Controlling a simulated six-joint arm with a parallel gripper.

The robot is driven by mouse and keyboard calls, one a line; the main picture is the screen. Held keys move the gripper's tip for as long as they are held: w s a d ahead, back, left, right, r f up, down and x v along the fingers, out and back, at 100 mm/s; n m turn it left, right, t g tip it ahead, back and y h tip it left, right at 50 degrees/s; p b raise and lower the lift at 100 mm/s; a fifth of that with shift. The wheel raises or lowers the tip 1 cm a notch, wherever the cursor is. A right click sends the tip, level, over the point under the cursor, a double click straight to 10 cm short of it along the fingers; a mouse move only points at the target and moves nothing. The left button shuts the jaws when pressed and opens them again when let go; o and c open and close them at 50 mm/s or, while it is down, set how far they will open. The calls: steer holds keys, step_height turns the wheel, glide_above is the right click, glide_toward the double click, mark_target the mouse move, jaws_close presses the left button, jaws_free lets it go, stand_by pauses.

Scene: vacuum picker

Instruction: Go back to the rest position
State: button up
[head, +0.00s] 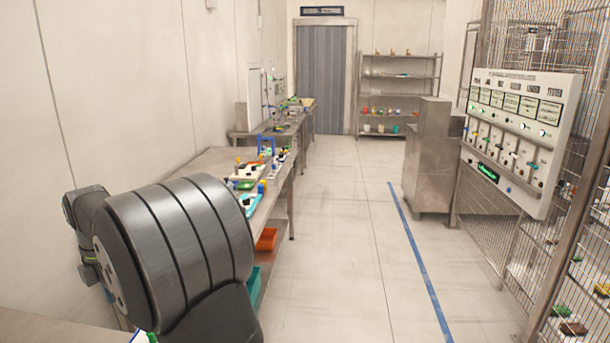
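My arm's dark grey, rounded links fill the lower left of the head view, close to the camera. My gripper is not in view; it is outside the frame or hidden behind these links. A steel workbench (205,163) runs along the left wall just beyond my arm. Small coloured items and trays lie on it, among them a green-edged tray (243,184) and a blue stand (266,146). Whether my gripper holds anything cannot be seen.
An orange bin (266,240) and a teal bin (254,286) sit under the bench. A control panel (515,132) hangs on the wire fence at right, near a steel cabinet (433,165). Shelves (399,95) stand at the back. The floor aisle (345,230) is clear.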

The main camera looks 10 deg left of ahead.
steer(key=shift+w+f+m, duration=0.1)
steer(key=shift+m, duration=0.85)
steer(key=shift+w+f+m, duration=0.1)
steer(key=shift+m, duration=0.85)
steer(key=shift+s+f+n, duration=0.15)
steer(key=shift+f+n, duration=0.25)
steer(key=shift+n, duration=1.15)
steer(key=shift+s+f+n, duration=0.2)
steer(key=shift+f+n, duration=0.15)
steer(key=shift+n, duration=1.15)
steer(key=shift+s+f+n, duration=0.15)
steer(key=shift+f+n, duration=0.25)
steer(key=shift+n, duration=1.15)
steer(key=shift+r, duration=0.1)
